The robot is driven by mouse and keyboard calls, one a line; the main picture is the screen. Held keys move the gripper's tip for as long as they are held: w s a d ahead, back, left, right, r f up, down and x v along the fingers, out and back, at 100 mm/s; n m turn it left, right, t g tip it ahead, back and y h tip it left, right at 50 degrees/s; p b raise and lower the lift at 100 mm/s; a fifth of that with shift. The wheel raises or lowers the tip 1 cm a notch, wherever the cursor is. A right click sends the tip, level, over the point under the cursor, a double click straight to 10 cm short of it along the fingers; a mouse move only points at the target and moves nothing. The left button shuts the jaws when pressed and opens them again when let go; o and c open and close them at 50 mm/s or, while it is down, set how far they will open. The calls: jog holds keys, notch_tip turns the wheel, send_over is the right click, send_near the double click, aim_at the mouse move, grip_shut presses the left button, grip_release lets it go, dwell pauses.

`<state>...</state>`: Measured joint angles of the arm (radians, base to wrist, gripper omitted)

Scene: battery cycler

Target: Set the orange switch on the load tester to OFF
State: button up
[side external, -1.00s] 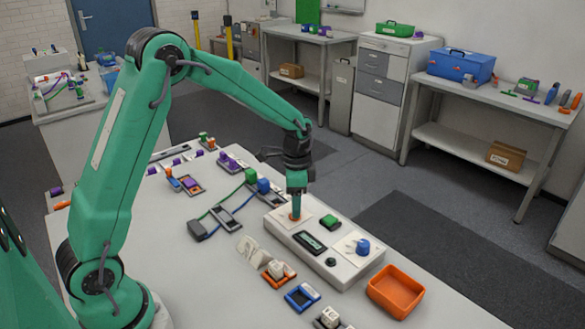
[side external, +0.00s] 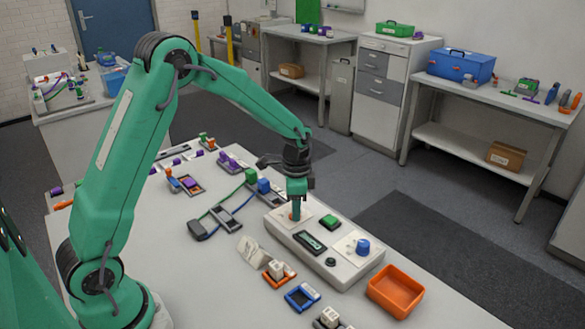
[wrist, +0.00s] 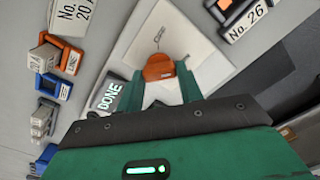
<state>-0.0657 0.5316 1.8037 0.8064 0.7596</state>
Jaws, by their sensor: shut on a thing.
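The load tester (side external: 346,281) is a pale grey box on the white bench. Its orange switch (wrist: 158,67) shows in the wrist view, between my green fingertips, on a white plate. In the side view only a bit of the orange switch (side external: 293,216) shows under my fingers. My gripper (side external: 296,212) points down onto the switch and is shut on it. A printed mark (wrist: 159,33) on the plate beyond the switch is too small to read. The switch's exact setting is unclear. The tester's display (wrist: 109,94) reads DONE in the wrist view.
The tester also carries a green button (side external: 330,221), a blue knob (side external: 363,247) and a small black button (side external: 331,262). An orange tray (side external: 396,291) stands right of it. Blue (side external: 301,297) and orange holders lie in front. Cables and battery holders lie left and behind.

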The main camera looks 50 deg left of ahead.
jog(key=shift+n, duration=0.4)
jog(key=n, duration=0.7)
jog(key=shift+a+n, duration=0.1)
jog(key=shift+n, duration=0.3)
jog(key=n, duration=0.3)
jog(key=shift+r+n, duration=0.1)
jog(key=shift+n, duration=0.2)
jog(key=shift+a+n, duration=0.1)
jog(key=shift+n, duration=1.8)
jog(key=o, duration=1)
